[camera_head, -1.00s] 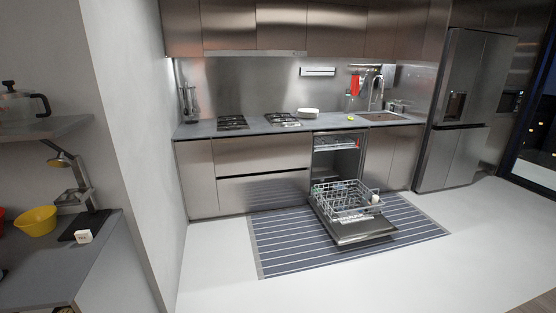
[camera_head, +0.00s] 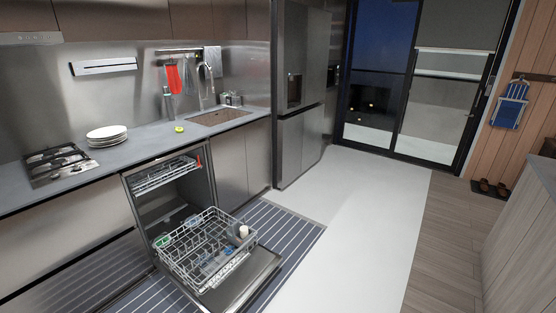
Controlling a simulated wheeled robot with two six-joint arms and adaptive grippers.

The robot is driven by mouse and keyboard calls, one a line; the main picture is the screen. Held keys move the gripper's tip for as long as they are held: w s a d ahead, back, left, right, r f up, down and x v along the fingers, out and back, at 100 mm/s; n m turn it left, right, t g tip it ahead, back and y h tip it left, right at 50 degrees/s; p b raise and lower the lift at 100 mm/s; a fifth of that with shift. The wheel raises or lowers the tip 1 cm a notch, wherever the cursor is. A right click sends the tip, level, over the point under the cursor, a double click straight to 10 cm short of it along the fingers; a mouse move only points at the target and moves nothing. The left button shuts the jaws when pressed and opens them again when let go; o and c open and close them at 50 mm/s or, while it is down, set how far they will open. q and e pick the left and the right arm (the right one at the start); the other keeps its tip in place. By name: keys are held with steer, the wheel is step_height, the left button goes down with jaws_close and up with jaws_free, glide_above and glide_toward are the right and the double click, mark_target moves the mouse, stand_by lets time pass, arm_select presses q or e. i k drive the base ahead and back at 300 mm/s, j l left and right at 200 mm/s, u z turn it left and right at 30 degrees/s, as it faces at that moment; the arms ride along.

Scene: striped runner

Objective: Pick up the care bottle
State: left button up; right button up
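I cannot tell for sure which thing is the care bottle. A slim dark bottle (camera_head: 168,103) stands upright on the counter left of the sink. A small white item (camera_head: 243,231) sits at the right side of the pulled-out lower dishwasher rack (camera_head: 205,250); it is too small to identify. A blue-green item (camera_head: 163,241) lies at the rack's left side. Neither of my grippers shows in the view.
The dishwasher door (camera_head: 245,282) is folded down over the striped runner (camera_head: 285,228). A fridge (camera_head: 300,100) stands right of the counter. The pale floor (camera_head: 350,230) at centre right is clear.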

mark_target(243, 231)
steer(key=i+l, duration=0.15)
steer(key=i, duration=0.5)
steer(key=i+l+z, duration=0.15)
steer(key=i, duration=0.5)
steer(key=i+u, duration=0.4)
steer(key=i+l+u, duration=0.1)
steer(key=u, duration=0.3)
steer(key=i+l+u, duration=0.2)
steer(key=i+u, duration=0.25)
steer(key=i+l+u, duration=0.1)
steer(key=l+u, duration=0.15)
steer(key=u, duration=0.15)
steer(key=i+l+u, duration=0.2)
steer(key=l+u, duration=0.2)
